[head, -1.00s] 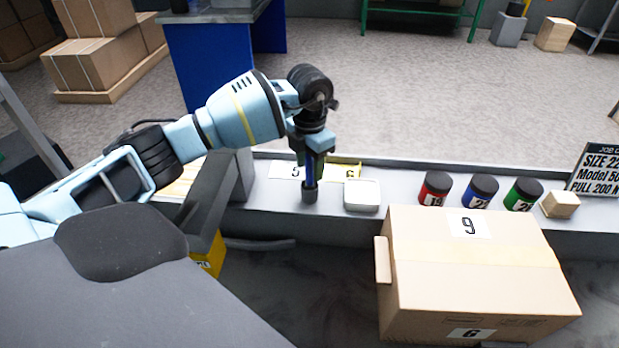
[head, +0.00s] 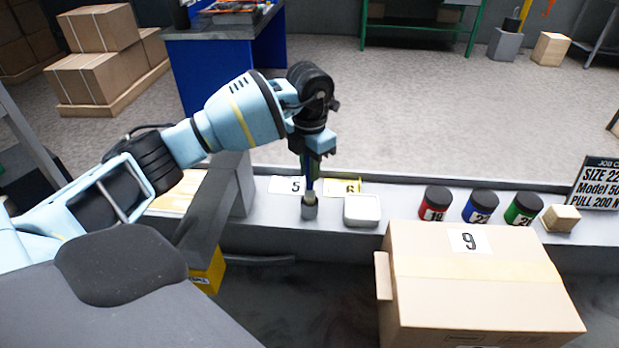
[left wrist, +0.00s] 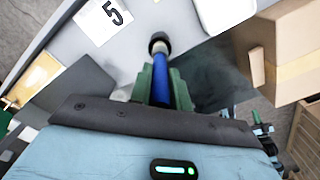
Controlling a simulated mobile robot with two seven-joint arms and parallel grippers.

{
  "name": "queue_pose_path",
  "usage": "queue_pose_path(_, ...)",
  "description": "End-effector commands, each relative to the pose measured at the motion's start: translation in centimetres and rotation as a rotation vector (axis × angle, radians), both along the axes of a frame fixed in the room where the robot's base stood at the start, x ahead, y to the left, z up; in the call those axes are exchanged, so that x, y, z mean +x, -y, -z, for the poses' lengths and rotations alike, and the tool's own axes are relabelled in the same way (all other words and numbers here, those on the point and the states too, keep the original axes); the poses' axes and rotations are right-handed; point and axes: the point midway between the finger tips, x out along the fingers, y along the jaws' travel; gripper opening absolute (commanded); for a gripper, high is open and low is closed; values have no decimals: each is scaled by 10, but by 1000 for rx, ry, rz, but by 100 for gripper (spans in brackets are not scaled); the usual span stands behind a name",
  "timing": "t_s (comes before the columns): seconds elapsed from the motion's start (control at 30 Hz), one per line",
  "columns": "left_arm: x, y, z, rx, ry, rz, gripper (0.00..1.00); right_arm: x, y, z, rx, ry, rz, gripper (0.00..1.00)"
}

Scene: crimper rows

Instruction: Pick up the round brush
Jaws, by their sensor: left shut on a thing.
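The round brush (head: 311,181) has a blue handle with a pale part at its lower end. It is roughly upright in the head view, and its blue handle (left wrist: 186,82) also shows in the left wrist view. My left gripper (head: 315,152) is shut on the upper handle, with green fingers (left wrist: 165,85) on either side.
Number cards 5 (head: 287,186) and 6 (head: 345,187) lie behind. Red (head: 435,204), blue (head: 480,206) and green (head: 523,209) jars stand farther right. A large carton (head: 480,285) is in front.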

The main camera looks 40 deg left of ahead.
Motion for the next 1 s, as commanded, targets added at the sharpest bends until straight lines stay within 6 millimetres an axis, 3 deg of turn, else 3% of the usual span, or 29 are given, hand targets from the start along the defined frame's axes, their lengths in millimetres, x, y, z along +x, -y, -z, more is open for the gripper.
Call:
queue_pose_path(0.1,1,0,-25,-1,5,0,0,0,0,0,0,0,0,0)
queue_pose_path(0.33,0,0,-56,0,2,0,0,-1,0,1,0,-2,0,0)
queue_pose_path(1.0,0,0,-63,0,-1,0,0,-1,0,1,0,-2,0,0)
